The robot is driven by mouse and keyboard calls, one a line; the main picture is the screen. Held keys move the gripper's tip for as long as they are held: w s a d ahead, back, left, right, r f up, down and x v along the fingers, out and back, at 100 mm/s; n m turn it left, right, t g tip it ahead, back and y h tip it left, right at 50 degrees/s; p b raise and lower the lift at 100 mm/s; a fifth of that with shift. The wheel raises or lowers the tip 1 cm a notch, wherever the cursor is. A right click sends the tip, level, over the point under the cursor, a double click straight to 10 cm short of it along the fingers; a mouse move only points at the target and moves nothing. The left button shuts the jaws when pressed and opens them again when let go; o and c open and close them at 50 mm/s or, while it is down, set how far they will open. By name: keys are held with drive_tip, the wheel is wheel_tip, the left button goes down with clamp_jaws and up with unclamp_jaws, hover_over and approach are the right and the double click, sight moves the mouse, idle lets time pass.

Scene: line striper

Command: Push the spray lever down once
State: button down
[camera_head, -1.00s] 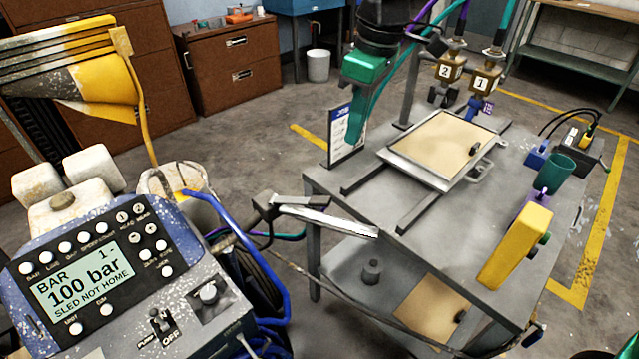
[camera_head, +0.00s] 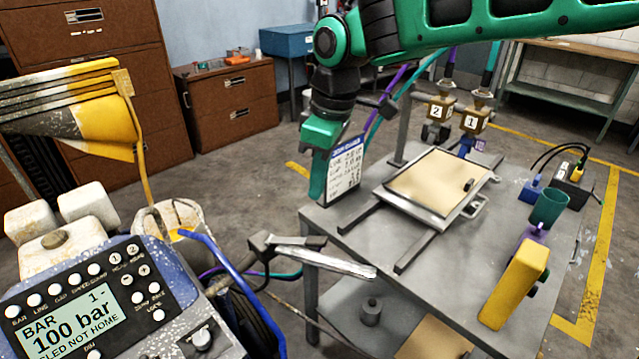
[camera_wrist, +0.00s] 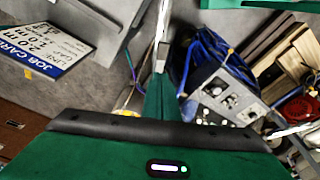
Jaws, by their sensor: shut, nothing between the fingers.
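The spray lever (camera_head: 325,260) is a long silver bar on a dark bracket, sticking out toward the table's left front corner in the head view. My green gripper (camera_head: 317,190) points down, its tip above the lever in the picture with a visible gap between them. The fingers look closed together with nothing in them. In the wrist view my gripper's fingers (camera_wrist: 158,98) show as a narrow green wedge. A thin silver strip shows just beyond them there; I cannot tell whether it is the lever.
A job card (camera_head: 346,172) stands right beside my gripper. The grey table (camera_head: 440,270) carries a framed tan board (camera_head: 432,184), a yellow block (camera_head: 515,284) and a green cup (camera_head: 550,207). The control panel (camera_head: 90,300) reads 100 bar at the lower left. Blue hoses hang near the lever.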

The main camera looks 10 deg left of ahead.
approach(315, 239)
drive_tip(key=f, duration=0.2)
drive_tip(key=a+f, duration=0.1)
drive_tip(key=f, duration=0.2)
drive_tip(key=shift+w+f, duration=0.15)
drive_tip(key=shift+w, duration=0.05)
drive_tip(key=shift+f, duration=0.2)
